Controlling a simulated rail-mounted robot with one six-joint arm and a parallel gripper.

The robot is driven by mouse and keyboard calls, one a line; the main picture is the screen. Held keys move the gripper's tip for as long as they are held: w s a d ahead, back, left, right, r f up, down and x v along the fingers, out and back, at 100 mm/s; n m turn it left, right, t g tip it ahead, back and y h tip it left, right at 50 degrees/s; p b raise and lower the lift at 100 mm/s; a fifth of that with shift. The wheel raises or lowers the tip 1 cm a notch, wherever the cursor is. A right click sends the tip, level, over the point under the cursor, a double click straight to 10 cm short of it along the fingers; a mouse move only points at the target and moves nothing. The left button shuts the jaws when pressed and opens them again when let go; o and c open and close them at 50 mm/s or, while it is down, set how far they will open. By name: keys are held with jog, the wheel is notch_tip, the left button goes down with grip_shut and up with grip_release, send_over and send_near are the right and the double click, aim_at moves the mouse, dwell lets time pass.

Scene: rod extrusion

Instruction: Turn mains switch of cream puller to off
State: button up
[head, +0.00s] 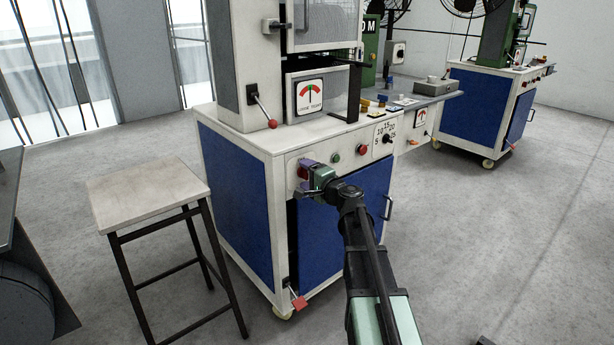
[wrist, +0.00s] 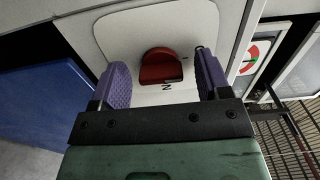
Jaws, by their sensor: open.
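The cream puller (head: 280,140) is a cream cabinet with blue doors. Its mains switch is a red rotary knob (wrist: 161,66) on a pale plate (wrist: 118,30) in the wrist view. In the head view the red of the switch (head: 303,172) shows partly behind my gripper (head: 311,167), at the left end of the front panel. My gripper's purple fingers are open, one on each side of the knob, with visible gaps. A letter N is printed beside the knob; other plate markings are hidden or too small to read.
A green button (head: 335,157), a red button (head: 362,150) and a dial knob (head: 387,137) sit right of the switch. A red-knobbed lever (head: 271,123) stands above. A stool (head: 148,185) is at left. A second blue-doored machine (head: 487,105) stands behind right. The right floor is clear.

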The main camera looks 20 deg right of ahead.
jog(key=v, duration=1)
jog(key=shift+s+d, duration=0.15)
jog(key=shift+s, duration=0.15)
jog(key=s+a+f+n+g+h, duration=0.5)
jog(key=s+a+f+n+g, duration=1.1)
jog(key=s+a, duration=0.4)
notch_tip(320, 180, up, 36)
jog(key=w+a+m+g+p, duration=0.1)
jog(key=a+p, duration=0.1)
jog(key=p, duration=3.5)
jog(key=shift+w, duration=0.2)
